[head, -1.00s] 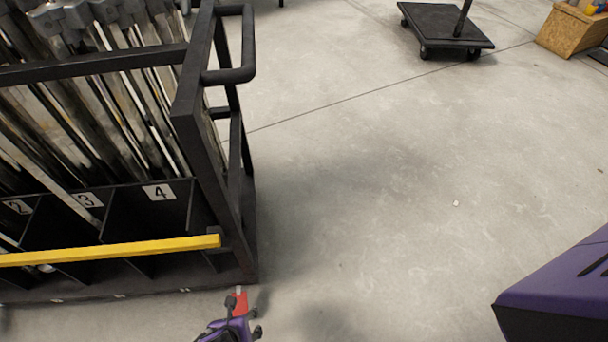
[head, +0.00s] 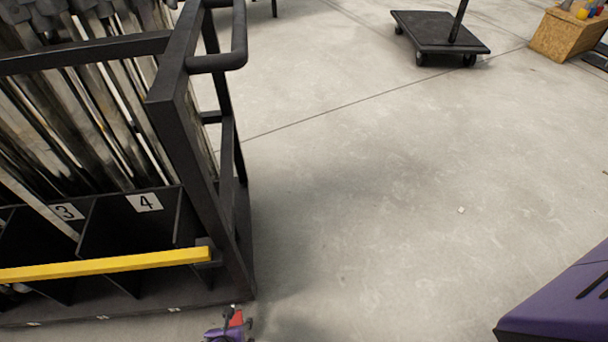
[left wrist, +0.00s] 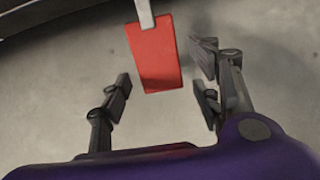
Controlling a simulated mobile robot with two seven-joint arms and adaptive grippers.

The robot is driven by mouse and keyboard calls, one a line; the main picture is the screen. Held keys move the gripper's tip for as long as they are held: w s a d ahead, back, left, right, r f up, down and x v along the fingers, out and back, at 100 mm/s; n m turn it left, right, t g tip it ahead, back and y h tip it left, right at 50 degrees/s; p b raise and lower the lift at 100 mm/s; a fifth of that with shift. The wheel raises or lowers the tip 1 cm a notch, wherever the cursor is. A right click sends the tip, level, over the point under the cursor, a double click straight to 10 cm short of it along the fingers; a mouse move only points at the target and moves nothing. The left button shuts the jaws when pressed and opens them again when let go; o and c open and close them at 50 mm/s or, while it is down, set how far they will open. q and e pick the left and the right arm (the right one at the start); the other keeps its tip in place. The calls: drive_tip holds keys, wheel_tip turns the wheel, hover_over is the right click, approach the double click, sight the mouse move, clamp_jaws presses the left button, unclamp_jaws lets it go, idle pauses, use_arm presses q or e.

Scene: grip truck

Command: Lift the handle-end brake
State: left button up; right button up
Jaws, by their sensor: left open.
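The brake is a red flat pedal (head: 236,318) on a light metal arm, low by the near right corner of the black cart (head: 168,105). In the left wrist view the red pedal (left wrist: 154,58) hangs from the top, slightly tilted. My left gripper (left wrist: 162,84) is open, its fingers on either side of the pedal's lower end in that view. I see no contact, and the exact depth between them is unclear. In the head view my left gripper (head: 240,316) is small and partly cut off at the bottom edge. My right gripper is not in view.
The cart holds long metal poles in numbered slots, with a yellow bar (head: 110,265) across its front and a black handle loop (head: 235,45). A black dolly (head: 435,30) and wooden box (head: 560,35) stand far back. The concrete floor (head: 370,200) right of the cart is clear.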

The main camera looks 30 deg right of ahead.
use_arm(q)
clamp_jaws()
drive_tip(key=shift+w+r+g+p, duration=0.1)
drive_tip(key=shift+r+g+p, duration=0.4)
drive_tip(key=shift+p, duration=0.1)
drive_tip(key=shift+r+g+y, duration=0.4)
drive_tip(key=shift+g+y, duration=0.1)
drive_tip(key=shift+g, duration=0.2)
drive_tip(key=shift+w+r+g+y+b, duration=0.25)
drive_tip(key=shift+r+g+y+b, duration=0.15)
drive_tip(key=shift+r+g+b, duration=0.55)
drive_tip(key=shift+g, duration=0.55)
drive_tip(key=shift+r, duration=0.2)
